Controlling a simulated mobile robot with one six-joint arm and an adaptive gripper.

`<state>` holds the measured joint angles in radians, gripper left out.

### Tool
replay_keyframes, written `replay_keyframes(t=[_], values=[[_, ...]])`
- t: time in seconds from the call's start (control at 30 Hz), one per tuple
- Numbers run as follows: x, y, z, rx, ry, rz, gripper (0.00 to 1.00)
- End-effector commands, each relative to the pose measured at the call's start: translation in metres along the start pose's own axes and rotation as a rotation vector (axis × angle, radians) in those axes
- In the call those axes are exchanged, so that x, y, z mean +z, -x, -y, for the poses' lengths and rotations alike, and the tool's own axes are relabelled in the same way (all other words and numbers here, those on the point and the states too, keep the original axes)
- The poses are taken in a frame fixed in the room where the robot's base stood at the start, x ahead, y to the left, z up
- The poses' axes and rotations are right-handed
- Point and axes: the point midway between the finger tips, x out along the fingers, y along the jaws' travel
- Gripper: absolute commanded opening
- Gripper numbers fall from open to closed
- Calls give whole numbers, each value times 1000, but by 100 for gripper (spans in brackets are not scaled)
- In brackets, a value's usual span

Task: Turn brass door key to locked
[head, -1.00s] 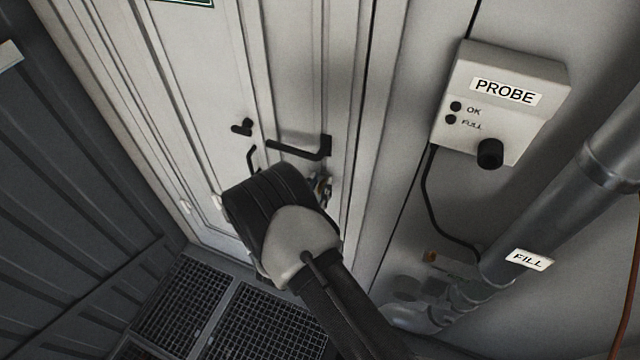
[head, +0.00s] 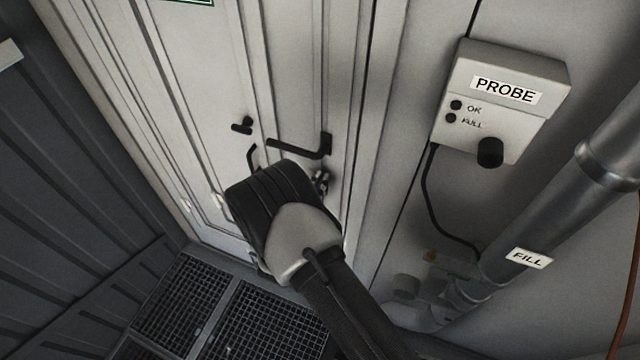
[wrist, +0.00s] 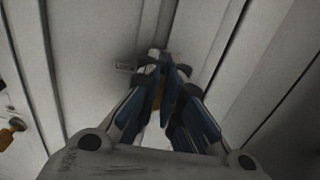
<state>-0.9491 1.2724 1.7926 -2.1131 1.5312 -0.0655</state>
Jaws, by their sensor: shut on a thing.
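My gripper (head: 320,182) is at the pale door (head: 215,110), below the black lever handle (head: 305,150). The wrist view shows its fingers (wrist: 163,75) closed together against the door face. A brass-coloured sliver, likely the brass key (wrist: 157,97), shows between the fingers; most of it is hidden, so its turn angle cannot be told. In the head view my wrist hides the area around the key.
A PROBE box (head: 500,105) with a black knob and hanging cable is on the wall to the right. A grey pipe marked FILL (head: 530,258) runs below it. Floor grating (head: 265,320) lies below the door. Another brass-coloured part (wrist: 10,132) shows at the wrist view's left edge.

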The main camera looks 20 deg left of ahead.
Motion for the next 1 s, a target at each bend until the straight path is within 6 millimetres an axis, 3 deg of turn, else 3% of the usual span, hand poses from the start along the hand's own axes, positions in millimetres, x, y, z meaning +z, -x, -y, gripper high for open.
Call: replay_keyframes(t=[0.47,1.0], values=[[-2,0,1,-1,-101,1,0],[-7,0,7,-1,-578,2,0]])
